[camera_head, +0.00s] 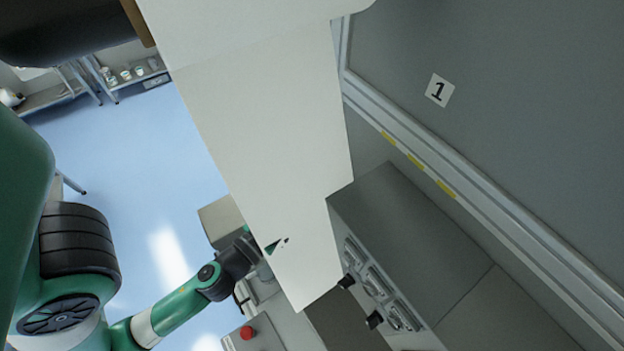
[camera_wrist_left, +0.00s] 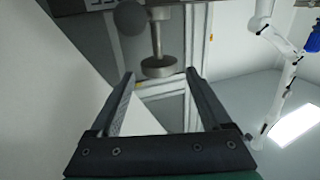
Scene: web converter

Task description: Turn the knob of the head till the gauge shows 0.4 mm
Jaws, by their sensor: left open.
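In the left wrist view my left gripper (camera_wrist_left: 160,76) is open, its two dark fingers pointing up the picture. Beyond and between the fingertips is a round grey metal knob (camera_wrist_left: 159,67) on a thin shaft, with a dark ball (camera_wrist_left: 130,18) beside the shaft. I cannot see any finger touching the knob. In the head view my left gripper (camera_head: 247,257) is largely hidden behind the white web. My right gripper is not in view.
The wide white web (camera_head: 265,130) hangs across the middle of the head view. Right of it is a grey machine housing (camera_head: 410,235) with black knobs (camera_head: 374,320). A red button (camera_head: 247,332) sits at the bottom. Blue floor (camera_head: 150,160) lies open at left.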

